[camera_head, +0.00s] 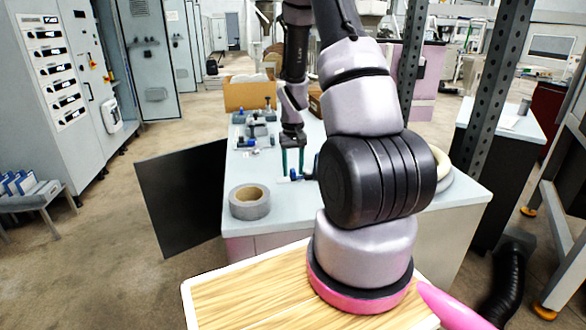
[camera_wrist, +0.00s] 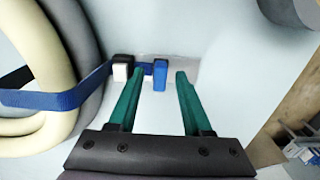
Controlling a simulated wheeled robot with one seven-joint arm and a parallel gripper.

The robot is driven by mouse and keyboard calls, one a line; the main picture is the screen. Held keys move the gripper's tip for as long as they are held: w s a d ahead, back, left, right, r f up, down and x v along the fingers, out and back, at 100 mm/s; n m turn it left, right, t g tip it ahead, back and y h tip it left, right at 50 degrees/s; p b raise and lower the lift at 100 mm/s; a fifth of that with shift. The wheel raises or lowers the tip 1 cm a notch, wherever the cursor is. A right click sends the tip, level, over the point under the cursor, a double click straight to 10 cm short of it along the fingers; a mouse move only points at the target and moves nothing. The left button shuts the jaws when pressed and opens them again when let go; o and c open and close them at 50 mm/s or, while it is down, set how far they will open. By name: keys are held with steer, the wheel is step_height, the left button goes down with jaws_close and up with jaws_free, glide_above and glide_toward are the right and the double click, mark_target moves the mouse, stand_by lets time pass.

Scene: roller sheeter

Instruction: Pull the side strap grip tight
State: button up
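The side strap grip, a small upright blue block (camera_wrist: 160,74), stands in the wrist view on a pale plate. It is joined by a thin blue band to a black and white buckle (camera_wrist: 121,68) on its left. A wide blue strap (camera_wrist: 48,98) runs from the buckle around a cream and grey coil (camera_wrist: 60,50). My gripper (camera_wrist: 159,78) has two green fingers, apart and empty. The grip shows in the gap between their tips, with no contact visible. In the head view my gripper (camera_head: 293,173) points down at the table; my arm partly hides the coil there.
A grey tape roll (camera_head: 250,201) lies on the light table (camera_head: 240,222) left of my gripper. Small blue and grey fixtures (camera_head: 257,130) and a cardboard box (camera_head: 249,94) are farther back. A perforated post (camera_head: 496,80) stands on the right.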

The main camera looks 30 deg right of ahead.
jaws_close()
stand_by(1.3)
